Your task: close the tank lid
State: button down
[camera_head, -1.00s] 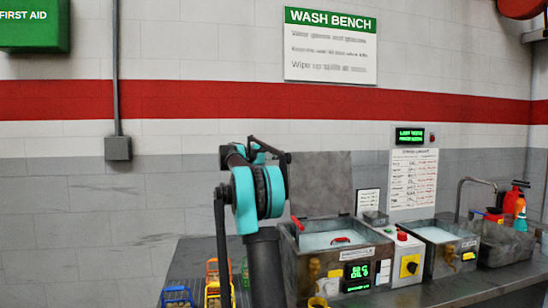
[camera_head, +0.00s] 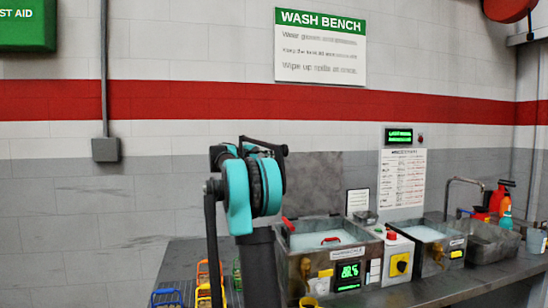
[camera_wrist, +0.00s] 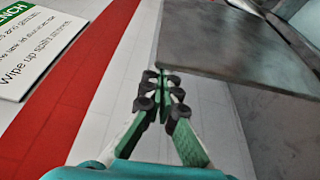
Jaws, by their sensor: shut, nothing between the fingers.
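The tank (camera_head: 345,262) is a metal bath with pale liquid, standing on the bench with its top open. Its grey lid (camera_head: 316,180) stands upright behind it, partly hidden by my arm. In the wrist view the lid (camera_wrist: 235,45) is a dark grey plate at the upper right, with its lower edge and left corner showing. My gripper (camera_wrist: 163,88) is shut and empty, just left of and below that corner in the picture. I cannot tell the gap in depth. My gripper is not clear in the head view, where my arm hides it.
A control box with a red button (camera_head: 392,236) and a second bath (camera_head: 425,238) stand right of the tank. A sink (camera_head: 485,240) with a tap and bottles lies farther right. Coloured baskets (camera_head: 205,275) sit on the bench at left. The wall behind is flat.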

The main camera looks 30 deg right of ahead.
jog(key=s+a+f+m+h, duration=0.1)
jog(key=s+a+f+m, duration=0.15)
jog(key=s, duration=0.45)
jog(key=s+a+f+m+g+h, duration=0.1)
jog(key=s+m, duration=0.3)
jog(key=s, duration=0.3)
jog(key=s+a+f+m+h, duration=0.1)
jog(key=s+a+m, duration=0.15)
jog(key=s, duration=0.45)
jog(key=s+f+m+g, duration=0.1)
jog(key=s+f+m, duration=0.1)
jog(key=f, duration=0.3)
jog(key=s+a+f+m+g, duration=0.1)
jog(key=s+f+m, duration=0.2)
jog(key=f, duration=0.3)
jog(key=s+f+m+g, duration=0.1)
jog(key=s+f+m, duration=0.2)
jog(key=s+f, duration=0.2)
jog(key=shift+a+f+h, duration=0.25)
jog(key=shift+f+h, duration=0.05)
jog(key=shift+h, duration=0.1)
jog(key=shift+s+f, duration=0.15)
jog(key=shift+f, duration=0.75)
